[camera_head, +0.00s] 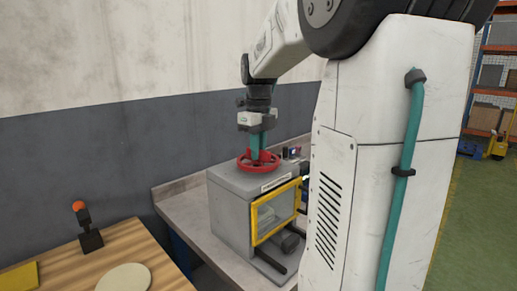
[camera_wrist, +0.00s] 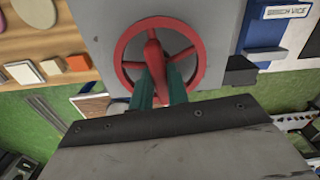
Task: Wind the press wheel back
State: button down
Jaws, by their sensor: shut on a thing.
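The press wheel (camera_head: 243,168) is a red spoked handwheel lying flat on top of the grey press box (camera_head: 228,182). In the wrist view the red wheel (camera_wrist: 122,50) shows with its rim, spokes and raised red hub grip (camera_wrist: 152,48). My gripper (camera_head: 256,152) points straight down over the wheel's middle. Its teal fingers (camera_wrist: 155,85) are shut on the wheel's raised red part at the centre. The fingers and the gripper body hide the near part of the rim in the wrist view.
The press has a yellow-framed front window (camera_head: 255,222) and stands on a grey bench (camera_head: 185,212). A wooden table (camera_head: 150,250) at left holds an orange-topped lever (camera_head: 90,235) and a pale disc (camera_head: 124,278). A blue bench vice (camera_wrist: 265,35) sits beside the press.

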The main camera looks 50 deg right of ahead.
jog(key=n, duration=1.4)
jog(key=shift+n, duration=0.4)
jog(key=n, duration=1.9)
jog(key=shift+n, duration=0.4)
jog(key=n, duration=0.6)
jog(key=shift+r, duration=0.1)
jog(key=n, duration=0.5)
jog(key=shift+n, duration=0.4)
jog(key=n, duration=0.5)
jog(key=shift+n, duration=0.4)
